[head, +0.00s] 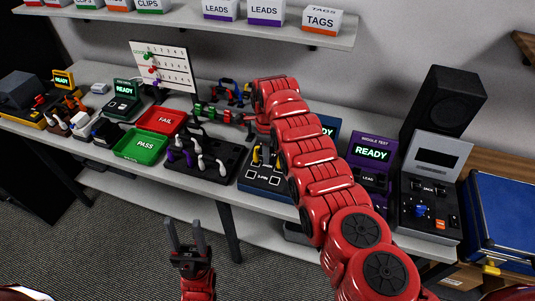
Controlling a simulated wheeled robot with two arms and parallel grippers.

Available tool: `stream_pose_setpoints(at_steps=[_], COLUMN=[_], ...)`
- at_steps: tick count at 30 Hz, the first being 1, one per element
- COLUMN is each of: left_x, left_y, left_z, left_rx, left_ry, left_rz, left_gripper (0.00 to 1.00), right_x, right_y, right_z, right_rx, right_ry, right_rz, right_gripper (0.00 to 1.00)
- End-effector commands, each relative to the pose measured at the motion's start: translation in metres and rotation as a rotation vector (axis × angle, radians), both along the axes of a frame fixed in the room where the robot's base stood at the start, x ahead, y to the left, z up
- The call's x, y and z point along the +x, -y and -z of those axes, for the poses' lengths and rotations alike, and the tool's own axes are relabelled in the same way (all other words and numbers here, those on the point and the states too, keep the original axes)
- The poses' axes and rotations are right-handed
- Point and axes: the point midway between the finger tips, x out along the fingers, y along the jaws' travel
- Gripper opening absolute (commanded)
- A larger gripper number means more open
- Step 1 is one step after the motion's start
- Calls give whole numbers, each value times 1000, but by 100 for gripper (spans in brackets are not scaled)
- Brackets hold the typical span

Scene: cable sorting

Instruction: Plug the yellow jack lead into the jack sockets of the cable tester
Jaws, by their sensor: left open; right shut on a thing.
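The tester marked JACK (428,188), a dark box with a raised grey lid, stands at the right. A blue part (421,210) and an orange switch are on its face. Yellow plug ends (256,155) show by the blue 3-PIN unit (264,180), partly behind my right arm; I cannot tell whether they belong to the yellow jack lead. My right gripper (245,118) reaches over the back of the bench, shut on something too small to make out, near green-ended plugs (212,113). My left gripper (183,234) is open and empty, in front of the bench.
A black rack (220,170) holds white and purple plugs. Green PASS (141,145) and red FAIL (162,119) trays stand left of it. A purple READY unit (371,166) stands right of my arm. A speaker (445,103) and a blue case (503,215) are at the right.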

Motion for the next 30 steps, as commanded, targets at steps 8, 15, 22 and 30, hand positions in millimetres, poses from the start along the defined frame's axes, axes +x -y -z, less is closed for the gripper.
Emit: stream_pose_setpoints(at_steps=[8,15,22,30], left_x=[0,0,0,0], left_y=[0,0,0,0], left_z=[0,2,8,8], left_rx=[0,0,0,0], left_ry=[0,0,0,0], left_rz=[0,0,0,0], left_gripper=[50,50,50,50], right_x=[0,0,0,0], right_y=[0,0,0,0], right_z=[0,2,6,6], right_rx=[0,0,0,0], right_ry=[0,0,0,0], right_rz=[0,0,0,0], right_gripper=[0,0,0,0])
